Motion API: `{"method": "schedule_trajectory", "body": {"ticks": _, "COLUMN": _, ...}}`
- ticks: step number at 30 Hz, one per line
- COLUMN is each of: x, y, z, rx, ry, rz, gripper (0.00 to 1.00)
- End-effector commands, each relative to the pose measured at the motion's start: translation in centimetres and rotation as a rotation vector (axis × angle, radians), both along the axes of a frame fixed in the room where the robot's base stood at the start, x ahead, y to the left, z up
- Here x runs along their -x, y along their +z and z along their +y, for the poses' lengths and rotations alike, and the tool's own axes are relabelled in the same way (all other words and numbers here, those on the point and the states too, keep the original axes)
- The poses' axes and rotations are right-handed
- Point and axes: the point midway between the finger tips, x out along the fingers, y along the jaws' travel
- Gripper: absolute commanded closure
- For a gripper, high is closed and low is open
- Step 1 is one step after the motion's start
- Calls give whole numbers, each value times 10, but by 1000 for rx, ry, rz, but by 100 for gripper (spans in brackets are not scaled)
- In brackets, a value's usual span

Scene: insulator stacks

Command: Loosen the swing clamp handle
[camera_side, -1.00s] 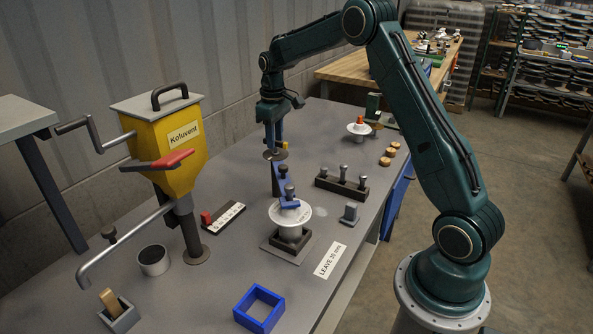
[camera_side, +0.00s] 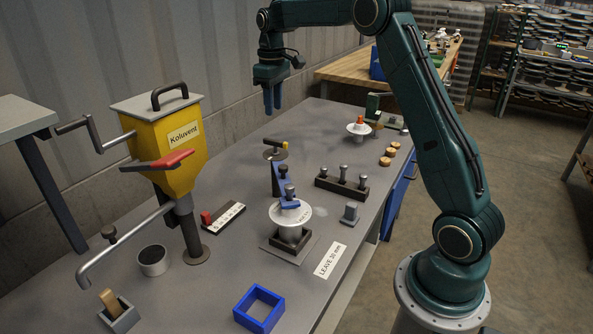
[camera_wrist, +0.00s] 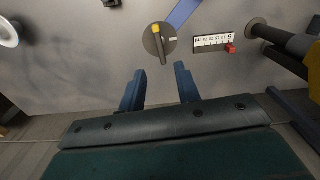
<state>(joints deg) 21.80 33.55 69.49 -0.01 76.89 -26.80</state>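The swing clamp's dark handle (camera_side: 275,143) with a yellow tip sits on a round disc at the top of the clamp post. It also shows in the wrist view (camera_wrist: 160,42). The blue clamp arm (camera_side: 283,182) reaches from the post over the white insulator (camera_side: 291,214), with a dark pad or bolt at its end. Whether it presses on the insulator I cannot tell. My gripper (camera_side: 272,108) is above the handle and apart from it. In the wrist view its two fingers (camera_wrist: 160,69) are spread with nothing between them.
A yellow Koluvent hopper (camera_side: 172,150) stands at left, with a small scale (camera_side: 225,217) beside it. A dark rack with several pegs (camera_side: 342,186), a blue square frame (camera_side: 259,308) and a "LEAVE 30 mm" label (camera_side: 330,260) are on the bench. Space around the handle is clear.

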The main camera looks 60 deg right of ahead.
Motion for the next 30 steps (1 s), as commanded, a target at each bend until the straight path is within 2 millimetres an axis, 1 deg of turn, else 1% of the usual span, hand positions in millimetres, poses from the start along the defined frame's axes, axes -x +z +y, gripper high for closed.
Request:
{"method": "schedule_trajectory", "body": {"ticks": 1, "x": -1, "y": 9, "z": 0, "rx": 2, "ry": 0, "rz": -3, "gripper": 67}}
{"method": "schedule_trajectory", "body": {"ticks": 3, "x": 0, "y": 18, "z": 0, "rx": 1, "ry": 0, "rz": -3, "gripper": 67}}
{"method": "schedule_trajectory", "body": {"ticks": 9, "x": 0, "y": 35, "z": 0, "rx": 1, "ry": 0, "rz": -1, "gripper": 67}}
{"method": "schedule_trajectory", "body": {"ticks": 14, "x": 0, "y": 40, "z": 0, "rx": 0, "ry": 0, "rz": 0, "gripper": 67}}
{"method": "schedule_trajectory", "body": {"ticks": 24, "x": 0, "y": 40, "z": 1, "rx": 0, "ry": 0, "rz": -1, "gripper": 67}}
{"method": "schedule_trajectory", "body": {"ticks": 28, "x": 3, "y": 44, "z": 5, "rx": 2, "ry": 0, "rz": -6, "gripper": 67}}
{"method": "schedule_trajectory", "body": {"ticks": 30, "x": 6, "y": 49, "z": 10, "rx": 6, "ry": 0, "rz": -16, "gripper": 67}}
